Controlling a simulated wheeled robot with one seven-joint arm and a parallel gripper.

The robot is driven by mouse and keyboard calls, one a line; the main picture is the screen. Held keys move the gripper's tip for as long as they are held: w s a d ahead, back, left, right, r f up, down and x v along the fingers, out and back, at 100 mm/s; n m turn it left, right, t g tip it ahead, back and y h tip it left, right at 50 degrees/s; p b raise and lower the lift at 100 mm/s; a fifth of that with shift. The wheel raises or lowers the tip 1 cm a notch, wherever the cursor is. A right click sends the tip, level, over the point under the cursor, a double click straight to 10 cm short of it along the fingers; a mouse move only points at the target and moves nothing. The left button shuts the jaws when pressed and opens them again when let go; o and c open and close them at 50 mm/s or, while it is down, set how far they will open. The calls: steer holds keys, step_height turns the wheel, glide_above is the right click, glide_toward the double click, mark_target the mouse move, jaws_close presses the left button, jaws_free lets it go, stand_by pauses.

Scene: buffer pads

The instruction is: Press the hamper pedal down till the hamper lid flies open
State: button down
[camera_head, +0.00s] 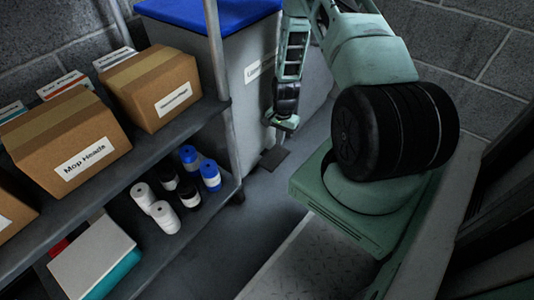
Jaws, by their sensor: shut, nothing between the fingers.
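The hamper (252,52) is a tall grey bin with a white label, standing behind the shelf unit. Its blue lid (205,12) lies flat and closed on top, with its upper part cut off by the picture's edge. The dark flat pedal (273,159) sticks out low at the hamper's foot, just above the floor. My gripper (287,123) is shut and empty, pointing down in front of the hamper. It shows just above the pedal in the picture; the exact height between them is hard to tell.
Grey floor (247,235) is clear in front of the pedal. A block wall (470,40) is behind.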

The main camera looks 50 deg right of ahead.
mark_target(277, 157)
steer(key=shift+w, duration=0.2)
steer(key=f+b, duration=0.6)
steer(key=f, duration=0.1)
steer(key=shift+s+a+b, duration=0.1)
steer(key=shift+a+b, duration=0.2)
steer(key=shift+a, duration=0.05)
stand_by(0.3)
